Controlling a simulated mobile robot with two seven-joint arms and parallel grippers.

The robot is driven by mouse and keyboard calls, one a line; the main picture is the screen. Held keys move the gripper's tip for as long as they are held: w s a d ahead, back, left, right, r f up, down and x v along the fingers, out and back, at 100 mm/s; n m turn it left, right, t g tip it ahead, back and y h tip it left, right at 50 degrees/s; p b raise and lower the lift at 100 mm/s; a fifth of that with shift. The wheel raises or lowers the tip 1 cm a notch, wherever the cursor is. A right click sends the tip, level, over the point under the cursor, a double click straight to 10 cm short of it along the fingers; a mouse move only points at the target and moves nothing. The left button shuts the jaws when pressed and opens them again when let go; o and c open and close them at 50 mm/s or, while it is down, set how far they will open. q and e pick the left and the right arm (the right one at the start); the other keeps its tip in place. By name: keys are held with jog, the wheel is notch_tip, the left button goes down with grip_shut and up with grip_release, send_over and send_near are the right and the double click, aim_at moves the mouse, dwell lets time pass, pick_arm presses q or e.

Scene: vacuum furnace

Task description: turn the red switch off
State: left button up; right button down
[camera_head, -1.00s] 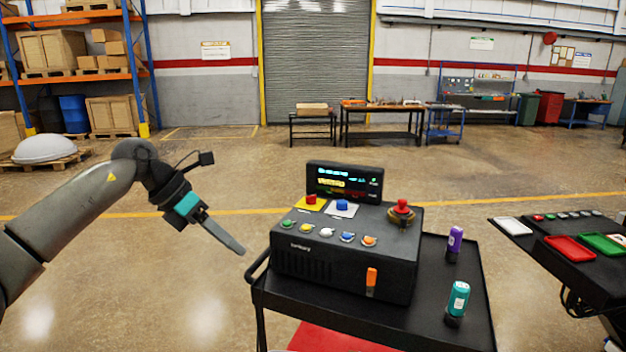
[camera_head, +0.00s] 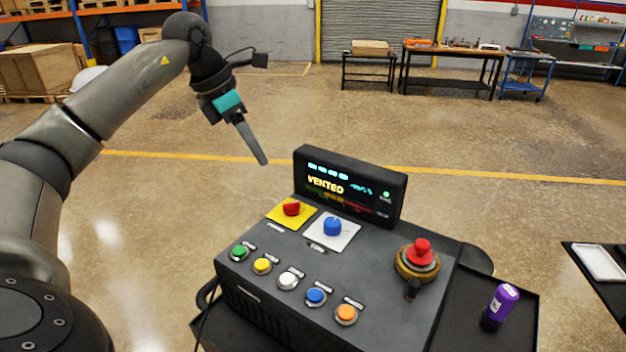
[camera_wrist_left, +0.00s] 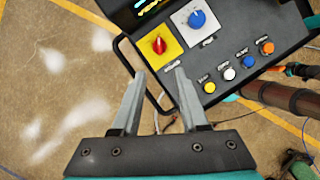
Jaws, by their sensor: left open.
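The red switch (camera_head: 292,208) is a rotary knob on a yellow square plate at the back left of the dark control box (camera_head: 375,275). In the left wrist view the red switch (camera_wrist_left: 158,45) lies just beyond the fingertips, with a small light mark on it. My left gripper (camera_head: 264,161) is above and behind the box's left side, fingers pointing down, apart from the switch. In the left wrist view its two fingers (camera_wrist_left: 160,76) are spread with nothing between them. My right gripper cannot be made out.
A blue knob (camera_head: 332,227) on a white plate sits right beside the red switch. Several coloured buttons line the front, and a red mushroom button (camera_head: 421,250) is at the right. A screen (camera_head: 350,187) reading "VENTED" stands behind. A purple bottle (camera_head: 499,307) stands on the cart.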

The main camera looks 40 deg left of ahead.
pick_arm(q)
send_near(291, 203)
jog(key=p+x, duration=0.2)
jog(key=x, duration=0.6)
jog(key=shift+f, duration=0.2)
pick_arm(e)
jog(key=shift+s+a+r, duration=0.1)
jog(key=shift+s+r, duration=0.05)
jog(key=shift+r, duration=0.4)
jog(key=shift+s+a+r, duration=0.1)
jog(key=shift+s+r, duration=0.05)
jog(key=shift+r, duration=0.35)
jog(key=shift+d, duration=0.1)
pick_arm(q)
grip_shut()
